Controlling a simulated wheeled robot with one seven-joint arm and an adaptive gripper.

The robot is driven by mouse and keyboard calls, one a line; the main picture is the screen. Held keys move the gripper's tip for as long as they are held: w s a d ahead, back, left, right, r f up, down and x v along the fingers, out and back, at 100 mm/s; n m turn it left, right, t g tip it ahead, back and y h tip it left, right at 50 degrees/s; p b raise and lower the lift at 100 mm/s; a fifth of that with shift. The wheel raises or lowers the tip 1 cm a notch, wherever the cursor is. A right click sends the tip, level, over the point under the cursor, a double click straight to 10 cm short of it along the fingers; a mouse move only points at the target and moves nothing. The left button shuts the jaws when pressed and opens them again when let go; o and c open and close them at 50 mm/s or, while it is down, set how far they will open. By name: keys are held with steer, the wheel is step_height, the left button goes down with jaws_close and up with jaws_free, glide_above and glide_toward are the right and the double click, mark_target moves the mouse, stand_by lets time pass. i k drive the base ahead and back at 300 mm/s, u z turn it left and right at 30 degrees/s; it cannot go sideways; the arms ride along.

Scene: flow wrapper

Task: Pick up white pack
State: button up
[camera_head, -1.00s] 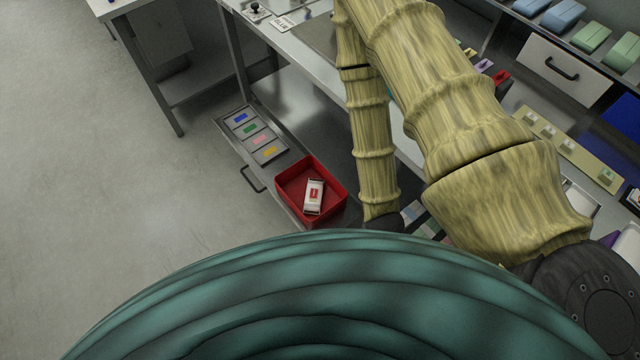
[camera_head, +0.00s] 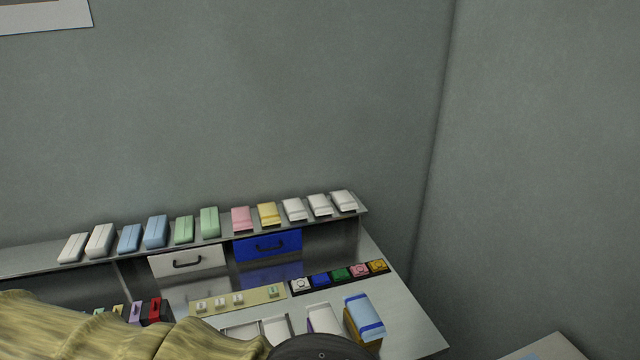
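Several white packs stand on the raised metal shelf (camera_head: 215,246). Two are at its left end, a smaller white pack (camera_head: 73,248) and a larger white pack (camera_head: 100,241). Three more are at its right end: a white pack (camera_head: 294,209), a second white pack (camera_head: 319,205) and a third white pack (camera_head: 343,201). The frames do not show which one the task means. My gripper is out of view.
Blue (camera_head: 156,231), green (camera_head: 209,222), pink (camera_head: 241,217) and yellow packs (camera_head: 268,213) stand between the white ones. Below are a white drawer (camera_head: 188,261), a blue drawer (camera_head: 267,246), a row of coloured buttons (camera_head: 340,274) and a blue-topped box (camera_head: 364,311). Walls close the back and right.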

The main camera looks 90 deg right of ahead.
mark_target(323, 319)
steer(key=z, duration=2.75)
